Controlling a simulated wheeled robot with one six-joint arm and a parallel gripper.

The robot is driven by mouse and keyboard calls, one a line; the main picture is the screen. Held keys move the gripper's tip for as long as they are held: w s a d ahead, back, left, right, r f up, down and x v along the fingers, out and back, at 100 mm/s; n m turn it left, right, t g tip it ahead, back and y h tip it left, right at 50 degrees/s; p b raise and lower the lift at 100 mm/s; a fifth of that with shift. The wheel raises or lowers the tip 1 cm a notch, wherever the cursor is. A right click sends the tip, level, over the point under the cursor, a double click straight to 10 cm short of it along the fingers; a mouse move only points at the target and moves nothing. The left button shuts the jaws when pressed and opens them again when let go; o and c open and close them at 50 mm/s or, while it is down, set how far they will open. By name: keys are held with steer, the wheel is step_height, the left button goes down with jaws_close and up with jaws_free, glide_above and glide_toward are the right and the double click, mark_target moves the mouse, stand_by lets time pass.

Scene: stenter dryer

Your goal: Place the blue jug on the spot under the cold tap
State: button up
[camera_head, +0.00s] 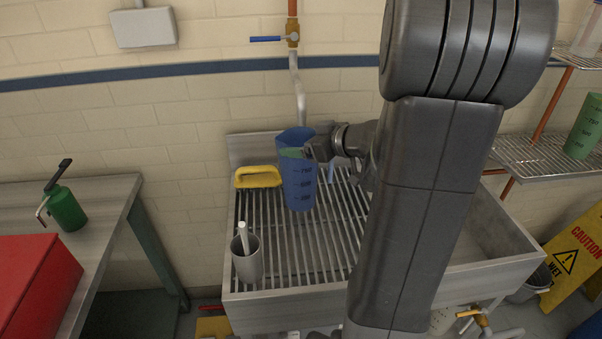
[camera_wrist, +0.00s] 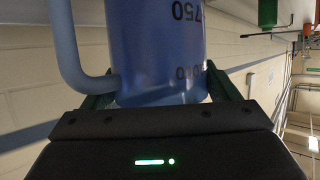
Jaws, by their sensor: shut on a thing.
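The blue jug (camera_head: 298,182) is upright with dark measuring marks on its side, over the slatted drainer of the sink. My gripper (camera_head: 318,152) reaches it from the right and is shut on it. In the wrist view the jug (camera_wrist: 158,50) fills the middle between my fingers, with its handle at the left. The cold tap, with a blue lever (camera_head: 267,39), is on the wall above, and its spout pipe (camera_head: 298,90) comes down behind the jug. Whether the jug touches the slats I cannot tell. The spot under the tap is hidden by the jug and my arm.
A green pump bottle (camera_head: 66,208) and a red box (camera_head: 38,285) are on the left table. A wire shelf (camera_head: 540,160) is at right. My arm covers much of the basin.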

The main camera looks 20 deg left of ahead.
steer(key=shift+d+f+b, duration=0.15)
steer(key=shift+f+b, duration=0.25)
steer(key=shift+f, duration=2.1)
steer(key=o, duration=1.7)
steer(key=shift+o, duration=0.2)
steer(key=p+v, duration=0.1)
steer(key=v, duration=1.1)
